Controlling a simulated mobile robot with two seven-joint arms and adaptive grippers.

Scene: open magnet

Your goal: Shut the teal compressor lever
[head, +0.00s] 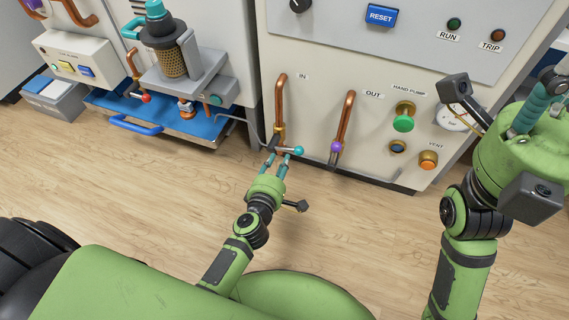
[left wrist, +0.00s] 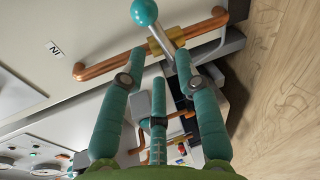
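The teal-knobbed lever (head: 299,150) sits on a brass valve on the copper pipe (head: 281,105) beside the IN label, low on the cabinet front. In the left wrist view its teal ball (left wrist: 144,12) is at the top, and its metal stem slants across the pipe at the brass fitting. My left gripper (head: 279,164) is just in front of the lever. Its fingertips (left wrist: 168,58) are apart on either side of the stem's lower end; I cannot tell whether they touch it. My right gripper (head: 540,102) is raised at the right edge, its fingertips partly hidden.
A purple-knobbed lever (head: 337,147) is on the OUT pipe just to the right. A green hand-pump knob (head: 403,122) and an orange vent knob (head: 428,159) are farther right. A red-knobbed lever (head: 146,98) is on the left unit above a blue tray (head: 137,125). The wooden floor is clear.

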